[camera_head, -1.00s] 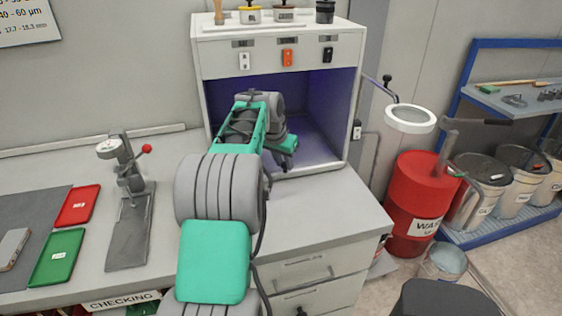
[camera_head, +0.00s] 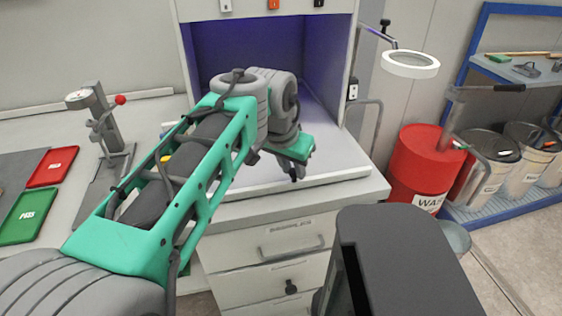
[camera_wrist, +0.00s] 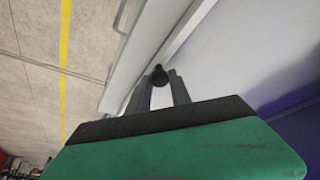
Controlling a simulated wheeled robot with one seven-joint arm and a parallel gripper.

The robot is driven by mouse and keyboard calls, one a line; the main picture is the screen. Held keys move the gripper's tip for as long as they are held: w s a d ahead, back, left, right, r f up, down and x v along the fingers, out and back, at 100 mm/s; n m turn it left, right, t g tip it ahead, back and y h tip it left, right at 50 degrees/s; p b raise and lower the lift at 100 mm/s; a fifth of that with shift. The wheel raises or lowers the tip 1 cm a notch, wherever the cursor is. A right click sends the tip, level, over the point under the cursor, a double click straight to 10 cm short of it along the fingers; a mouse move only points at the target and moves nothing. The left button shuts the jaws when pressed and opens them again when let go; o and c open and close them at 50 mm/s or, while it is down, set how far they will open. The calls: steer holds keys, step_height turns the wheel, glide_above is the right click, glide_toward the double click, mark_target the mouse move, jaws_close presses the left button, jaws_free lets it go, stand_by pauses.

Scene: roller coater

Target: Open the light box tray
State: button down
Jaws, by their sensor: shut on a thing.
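The light box (camera_head: 212,45) stands on the bench with a violet-lit interior. Its white tray (camera_head: 335,176) sticks out of the opening toward the front edge of the bench. My gripper (camera_head: 295,173) is at the tray's front edge, partly hidden by my own wrist. In the wrist view, the fingers (camera_wrist: 160,90) are closed around a small black knob (camera_wrist: 160,74) at the edge of the tray, whose pale surface (camera_wrist: 225,55) lies to the right. My arm hides the left part of the tray in the head view.
A drawer cabinet (camera_head: 265,228) with handles is below the tray. A ring lamp (camera_head: 410,64) and a red drum (camera_head: 422,165) stand to the right. A press stand (camera_head: 107,130) and red (camera_head: 52,166) and green (camera_head: 27,215) trays lie left on the bench.

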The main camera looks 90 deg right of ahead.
steer(key=shift+s+a, duration=0.1)
steer(key=shift+a, duration=0.15)
steer(key=c, duration=1.2)
jaws_free()
steer(key=shift+r, duration=0.1)
steer(key=p+v, duration=0.1)
steer(key=v, duration=0.6)
steer(key=shift+a+r, duration=0.15)
steer(key=shift+r, duration=0.15)
